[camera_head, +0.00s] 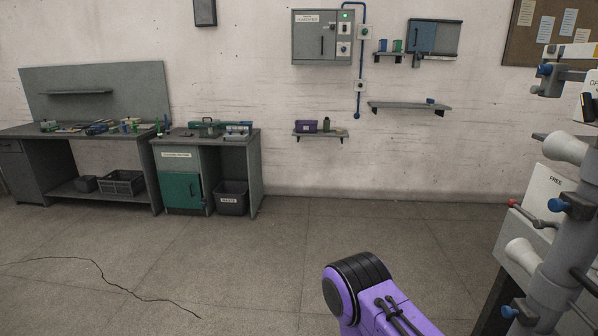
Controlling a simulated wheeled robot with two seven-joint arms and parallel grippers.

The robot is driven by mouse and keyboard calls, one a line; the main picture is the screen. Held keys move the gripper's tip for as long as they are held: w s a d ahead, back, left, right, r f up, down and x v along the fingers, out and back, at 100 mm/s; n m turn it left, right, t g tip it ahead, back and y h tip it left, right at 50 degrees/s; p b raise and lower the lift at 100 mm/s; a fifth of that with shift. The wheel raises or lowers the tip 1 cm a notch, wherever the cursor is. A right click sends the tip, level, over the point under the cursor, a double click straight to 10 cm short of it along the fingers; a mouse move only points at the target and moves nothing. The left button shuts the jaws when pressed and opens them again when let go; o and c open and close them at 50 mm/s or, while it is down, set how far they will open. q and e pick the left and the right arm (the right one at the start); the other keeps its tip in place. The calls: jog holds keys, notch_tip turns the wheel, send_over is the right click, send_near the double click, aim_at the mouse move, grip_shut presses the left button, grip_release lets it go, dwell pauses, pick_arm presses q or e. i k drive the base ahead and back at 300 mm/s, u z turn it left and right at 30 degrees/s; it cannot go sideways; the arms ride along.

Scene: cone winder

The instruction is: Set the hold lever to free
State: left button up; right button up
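At the right edge stands the cone winder, with a white panel (543,190) marked "FREE". Below and left of that word a lever with a red knob (511,203) and a grey rod sticks out to the left. It looks like the hold lever, though its full travel and any other marking are hidden or cut off. White cones (566,148) sit on the machine, another one lower down. Neither gripper is in view; only a purple and black link of my own arm shows at the bottom.
Blue-knobbed parts (559,205) and a grey column (578,235) stand close to the lever. The floor (250,255) between is open, with a thin dark line, a crack or cable.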

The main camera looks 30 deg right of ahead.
aim_at(538, 224)
jog(key=z, duration=0.65)
jog(key=i, duration=1.7)
jog(key=z, duration=1.1)
